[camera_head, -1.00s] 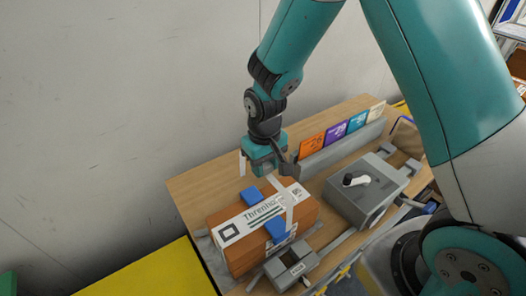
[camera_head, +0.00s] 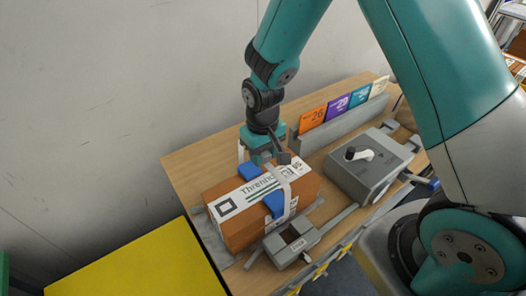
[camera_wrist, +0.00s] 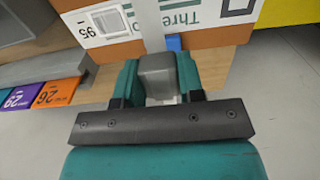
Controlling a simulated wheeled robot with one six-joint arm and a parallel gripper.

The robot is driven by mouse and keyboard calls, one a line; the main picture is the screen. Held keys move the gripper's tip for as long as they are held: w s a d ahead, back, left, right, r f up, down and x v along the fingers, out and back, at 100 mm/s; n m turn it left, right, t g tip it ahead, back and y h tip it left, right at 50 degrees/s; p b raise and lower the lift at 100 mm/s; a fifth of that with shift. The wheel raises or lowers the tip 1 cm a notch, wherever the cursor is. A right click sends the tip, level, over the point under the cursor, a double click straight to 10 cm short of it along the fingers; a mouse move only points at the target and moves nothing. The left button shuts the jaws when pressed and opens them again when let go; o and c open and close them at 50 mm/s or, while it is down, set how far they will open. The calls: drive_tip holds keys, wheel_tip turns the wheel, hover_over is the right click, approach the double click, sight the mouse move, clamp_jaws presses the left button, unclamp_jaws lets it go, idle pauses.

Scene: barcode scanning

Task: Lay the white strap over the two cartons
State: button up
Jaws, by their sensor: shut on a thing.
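A brown carton block (camera_head: 232,232) with a white printed label sits on the wooden table; I cannot make out a seam between two cartons. The white strap (camera_head: 287,197) lies over its top and runs down the near face.
A grey box (camera_head: 350,180) with a black-and-white lever stands right of the carton. A small grey device (camera_head: 290,246) is in front. Coloured numbered cards (camera_head: 337,106) stand in a grey rack behind. A yellow surface (camera_head: 140,262) lies at lower left. The table's left back is bare.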

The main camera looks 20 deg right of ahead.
drive_tip(key=shift+f+b, duration=3.3)
drive_tip(key=shift+f, duration=1.4)
drive_tip(key=o, duration=1)
wheel_tip(320, 180, up, 17)
drive_tip(key=shift+r+b, duration=0.2)
drive_tip(key=shift+b, duration=0.85)
